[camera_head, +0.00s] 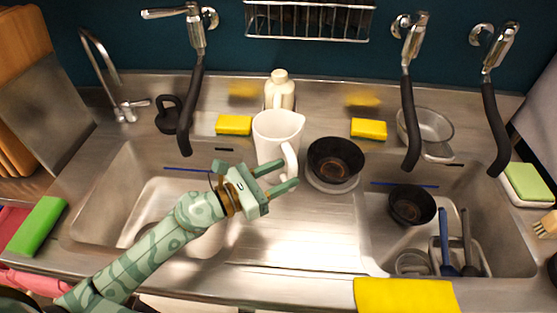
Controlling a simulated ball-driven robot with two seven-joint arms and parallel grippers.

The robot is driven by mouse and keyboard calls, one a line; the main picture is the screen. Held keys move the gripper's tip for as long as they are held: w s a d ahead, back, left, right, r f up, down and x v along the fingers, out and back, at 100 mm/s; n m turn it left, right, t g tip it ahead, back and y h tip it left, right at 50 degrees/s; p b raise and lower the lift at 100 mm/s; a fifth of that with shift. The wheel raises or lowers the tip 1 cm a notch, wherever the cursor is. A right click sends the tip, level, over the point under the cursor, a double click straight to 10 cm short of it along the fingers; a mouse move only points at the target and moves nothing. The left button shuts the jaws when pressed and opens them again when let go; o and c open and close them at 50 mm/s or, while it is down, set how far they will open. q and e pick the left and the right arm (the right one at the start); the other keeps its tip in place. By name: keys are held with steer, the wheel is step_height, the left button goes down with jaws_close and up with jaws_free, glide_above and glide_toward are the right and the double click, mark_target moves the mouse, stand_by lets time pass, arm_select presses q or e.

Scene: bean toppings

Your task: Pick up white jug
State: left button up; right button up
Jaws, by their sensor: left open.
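The white jug (277,132) stands upright on the metal drainboard between the two sinks, near the middle of the view. Its handle (291,160) faces the front right. My left gripper (283,175) is open, with its two green fingers pointing right. In the picture the fingers lie over the lower part of the jug and beside the handle. I cannot tell whether they touch it. No object is held between the fingers. My right gripper is not in view.
A black bowl (336,160) stands close to the right of the jug. A white bottle (280,90) and yellow sponges (234,125) are behind it. Black spray hoses (191,110) hang from the wall. The right sink holds another black bowl (411,205) and brushes (446,245).

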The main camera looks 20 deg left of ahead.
mark_target(293, 170)
arm_select(q)
steer(key=x, duration=0.3)
steer(key=shift+w+d, duration=0.1)
steer(key=shift+d, duration=0.15)
jaws_close()
